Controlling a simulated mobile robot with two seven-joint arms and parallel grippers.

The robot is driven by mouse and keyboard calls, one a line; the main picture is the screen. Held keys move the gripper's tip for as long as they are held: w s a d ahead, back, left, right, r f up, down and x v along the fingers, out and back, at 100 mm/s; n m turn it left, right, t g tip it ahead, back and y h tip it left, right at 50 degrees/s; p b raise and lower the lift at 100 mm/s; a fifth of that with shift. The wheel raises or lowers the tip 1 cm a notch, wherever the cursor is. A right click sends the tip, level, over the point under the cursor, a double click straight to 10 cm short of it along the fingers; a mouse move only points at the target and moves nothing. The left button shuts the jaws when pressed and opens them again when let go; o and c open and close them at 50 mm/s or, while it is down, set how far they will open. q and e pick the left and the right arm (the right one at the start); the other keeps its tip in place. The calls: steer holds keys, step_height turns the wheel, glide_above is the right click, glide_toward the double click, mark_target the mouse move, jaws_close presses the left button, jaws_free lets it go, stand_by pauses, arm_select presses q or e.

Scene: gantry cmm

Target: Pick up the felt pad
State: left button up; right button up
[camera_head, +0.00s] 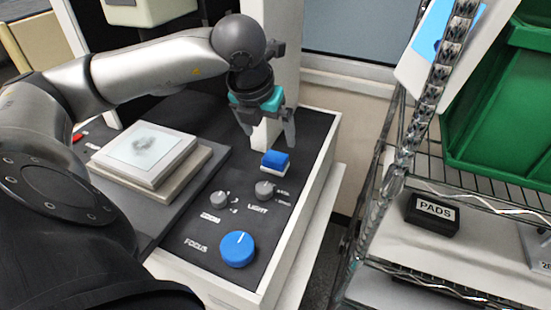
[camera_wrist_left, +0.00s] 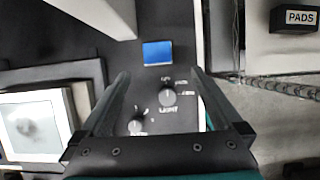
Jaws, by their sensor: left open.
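The felt pad (camera_head: 275,158) looks like a small blue block on a white base, on the dark top of the machine near its right edge. In the left wrist view the pad (camera_wrist_left: 157,53) shows as a blue rectangle just beyond the fingertips, between their lines. My left gripper (camera_head: 268,139) is open and empty, with its fingers pointing down above and slightly behind the pad. The gripper also shows in the left wrist view (camera_wrist_left: 159,74), with a clear gap between the fingers. My right gripper is not in view.
Two grey knobs (camera_head: 265,190) and a blue focus knob (camera_head: 238,249) stand in front of the pad. A stage with a glass plate (camera_head: 143,147) lies left. A white column rises behind the gripper. A wire shelf at right holds a black PADS box (camera_head: 432,215) and green bin (camera_head: 503,105).

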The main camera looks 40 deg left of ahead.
arm_select(q)
glide_above(275, 156)
steer(key=s+d, duration=0.1)
steer(key=s, duration=0.1)
step_height(275, 156, down, 6)
steer(key=shift+d+r, duration=0.1)
steer(key=shift+d, duration=0.05)
steer(key=shift+a+b+x, duration=0.15)
steer(key=shift+b+x, duration=0.05)
steer(key=shift+x, duration=1.25)
steer(key=shift+a+b+x, duration=0.1)
steer(key=shift+b+x, duration=0.1)
steer(key=shift+x, duration=1.3)
steer(key=shift+s, duration=0.1)
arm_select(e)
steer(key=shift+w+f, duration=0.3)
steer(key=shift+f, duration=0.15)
arm_select(q)
steer(key=shift+c, duration=0.2)
steer(key=c, duration=1.4)
steer(key=shift+r, duration=0.15)
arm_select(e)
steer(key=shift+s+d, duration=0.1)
